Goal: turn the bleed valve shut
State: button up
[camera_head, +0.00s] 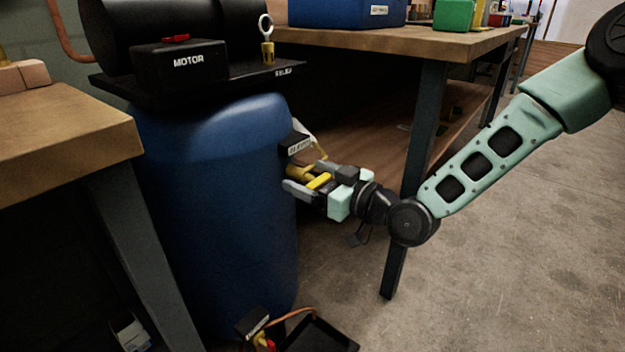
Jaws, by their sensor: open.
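A brass valve (299,172) with a yellow handle (319,181) sticks out from the right side of a blue upright tank (215,190).
A black motor box (180,66) and a brass relief fitting with a ring (267,45) stand on the shelf above the tank. Wooden benches stand left (60,135) and behind (400,42). A black tray (318,338) lies below. The floor at right is clear.

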jog(key=c, duration=1)
jog(key=m+p, duration=0.1)
jog(key=m, duration=0.1)
jog(key=m+p, duration=0.1)
jog(key=p, duration=0.1)
jog(key=shift+r+m, duration=0.2)
jog(key=shift+m, duration=0.2)
jog(key=m+p, duration=0.3)
jog(key=m, duration=0.2)
jog(key=shift+w+d+f+p, duration=0.1)
jog(key=shift+w+p, duration=0.05)
jog(key=shift+p, duration=0.2)
jog(key=m+p, duration=0.2)
jog(key=m, duration=0.3)
jog(key=shift+f, duration=0.1)
jog(key=shift+f+m+p, duration=0.15)
jog(key=shift+m+p, duration=0.4)
jog(key=shift+m, duration=1.45)
